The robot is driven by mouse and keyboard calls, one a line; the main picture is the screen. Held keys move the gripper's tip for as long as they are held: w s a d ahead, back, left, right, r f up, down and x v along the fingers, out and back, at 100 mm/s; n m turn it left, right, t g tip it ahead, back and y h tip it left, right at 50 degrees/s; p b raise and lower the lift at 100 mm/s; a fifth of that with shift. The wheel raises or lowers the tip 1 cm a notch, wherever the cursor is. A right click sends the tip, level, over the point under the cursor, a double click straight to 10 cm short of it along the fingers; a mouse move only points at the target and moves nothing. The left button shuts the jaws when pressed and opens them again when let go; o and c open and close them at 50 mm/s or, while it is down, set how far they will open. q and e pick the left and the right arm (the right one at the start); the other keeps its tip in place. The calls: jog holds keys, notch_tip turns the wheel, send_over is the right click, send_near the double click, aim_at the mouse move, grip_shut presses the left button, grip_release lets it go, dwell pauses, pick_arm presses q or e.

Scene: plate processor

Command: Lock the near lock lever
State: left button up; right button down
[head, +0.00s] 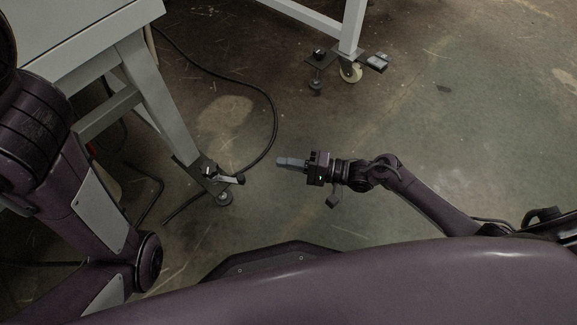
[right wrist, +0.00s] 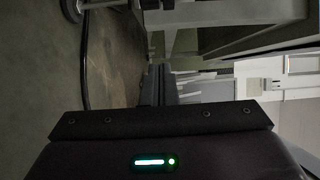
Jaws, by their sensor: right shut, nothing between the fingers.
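The near lock lever (head: 233,179) is a small light-grey pedal at the foot of the near table leg, low by the floor. The dark foot bracket (head: 210,178) and a round levelling foot (head: 224,198) are beside it. My right gripper (head: 281,161) is shut and empty, with its grey fingers pointing left. It is up and to the right of the lever in the head view, apart from it. The fingers also show in the right wrist view (right wrist: 159,84). My left gripper is out of view.
A black cable (head: 270,105) curves over the floor between the legs. The floor (head: 420,130) to the right is mostly clear.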

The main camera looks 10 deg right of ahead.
jog(key=a+b, duration=0.4)
jog(key=a, duration=0.4)
jog(key=shift+s+a+b, duration=0.15)
jog(key=shift+a+b, duration=0.05)
jog(key=shift+b, duration=0.15)
